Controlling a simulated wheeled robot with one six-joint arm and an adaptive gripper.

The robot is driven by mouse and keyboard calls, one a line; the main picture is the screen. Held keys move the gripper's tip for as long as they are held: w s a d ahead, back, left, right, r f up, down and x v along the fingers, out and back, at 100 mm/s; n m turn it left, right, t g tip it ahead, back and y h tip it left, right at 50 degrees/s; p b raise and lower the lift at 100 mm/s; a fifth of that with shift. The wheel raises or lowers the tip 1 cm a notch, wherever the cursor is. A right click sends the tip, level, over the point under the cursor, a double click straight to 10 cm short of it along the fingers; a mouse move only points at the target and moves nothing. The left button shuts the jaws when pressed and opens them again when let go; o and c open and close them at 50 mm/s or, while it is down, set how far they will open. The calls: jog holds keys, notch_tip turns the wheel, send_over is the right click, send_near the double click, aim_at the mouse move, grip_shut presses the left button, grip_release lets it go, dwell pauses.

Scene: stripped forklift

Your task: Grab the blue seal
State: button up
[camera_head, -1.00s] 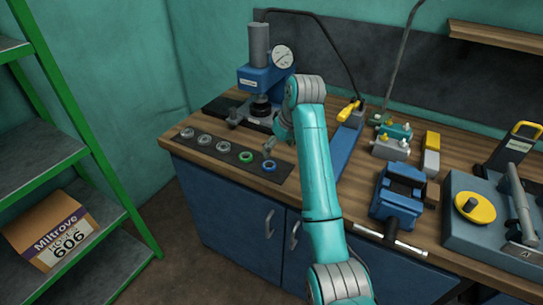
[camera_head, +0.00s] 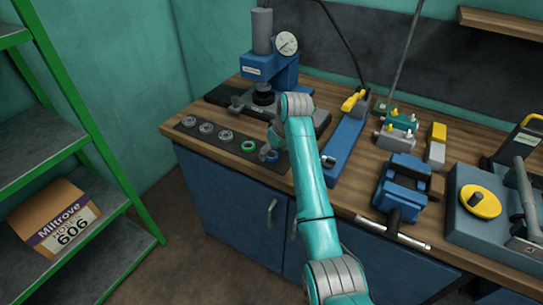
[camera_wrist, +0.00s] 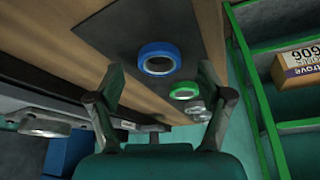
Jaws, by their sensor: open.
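The blue seal (camera_head: 268,154) is a small blue ring at the right end of a dark mat (camera_head: 222,146) on the workbench. In the head view my gripper (camera_head: 270,143) is right at it and partly covers it. In the wrist view the blue seal (camera_wrist: 158,58) lies flat on the mat, just beyond and between the fingertips of my gripper (camera_wrist: 157,80). The fingers are spread apart with nothing between them. I cannot tell the exact height of the fingertips above the seal.
A green ring (camera_head: 249,146) lies beside the blue seal, with several grey rings (camera_head: 206,128) further left. A blue press with a dial (camera_head: 268,65) stands behind the mat. A blue vise (camera_head: 402,185) sits to the right. A green shelf (camera_head: 75,150) stands left of the bench.

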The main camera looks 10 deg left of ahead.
jog(key=shift+w+a+f, duration=0.15)
jog(key=shift+f, duration=0.4)
jog(key=c, duration=1)
jog(key=shift+r, duration=0.1)
jog(key=shift+c, duration=0.2)
